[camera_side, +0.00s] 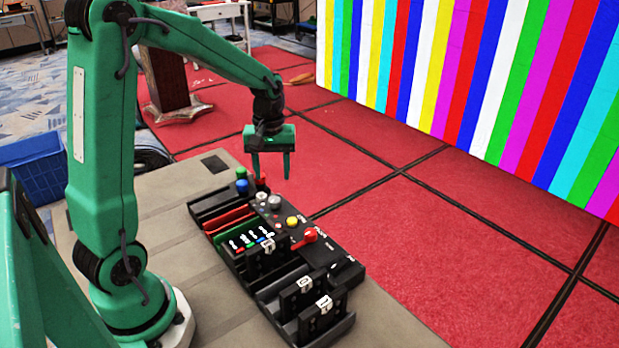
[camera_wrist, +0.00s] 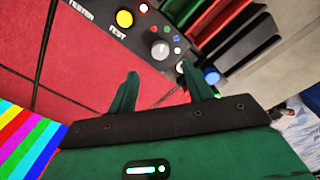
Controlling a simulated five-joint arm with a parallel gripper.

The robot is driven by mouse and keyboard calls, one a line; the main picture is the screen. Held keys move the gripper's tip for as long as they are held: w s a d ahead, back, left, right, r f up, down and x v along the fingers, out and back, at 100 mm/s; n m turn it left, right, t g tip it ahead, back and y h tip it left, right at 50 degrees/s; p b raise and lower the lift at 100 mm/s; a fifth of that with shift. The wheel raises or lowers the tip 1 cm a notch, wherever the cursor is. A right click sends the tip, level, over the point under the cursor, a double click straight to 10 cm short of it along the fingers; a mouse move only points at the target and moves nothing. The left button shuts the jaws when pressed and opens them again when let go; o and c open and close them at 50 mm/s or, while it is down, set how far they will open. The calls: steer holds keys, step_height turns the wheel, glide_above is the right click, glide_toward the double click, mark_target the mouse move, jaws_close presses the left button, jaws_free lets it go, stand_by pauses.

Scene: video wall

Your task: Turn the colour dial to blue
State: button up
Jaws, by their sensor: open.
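The colour dial is a grey round knob (camera_wrist: 160,49) on a black control panel, with several small coloured dots beside it in the wrist view. In the side view a grey knob (camera_side: 275,202) near the panel's far end looks like the same dial. I cannot tell for sure which dot its mark points to. My gripper (camera_side: 271,177) hangs above that end of the panel, fingers down, apart and empty. In the wrist view my fingertips (camera_wrist: 158,71) stand apart just below the dial in the picture, and none visibly touches it.
A blue knob (camera_side: 242,187) stands at the panel's far end. Black racks with coloured slots (camera_side: 235,220) lie alongside. A colour-striped video wall (camera_side: 480,75) stands behind the open red floor.

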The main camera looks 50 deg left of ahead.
mark_target(274, 200)
steer(key=shift+f, duration=0.1)
steer(key=shift+f, duration=3.85)
steer(key=c, duration=1)
steer(key=shift+o, duration=0.2)
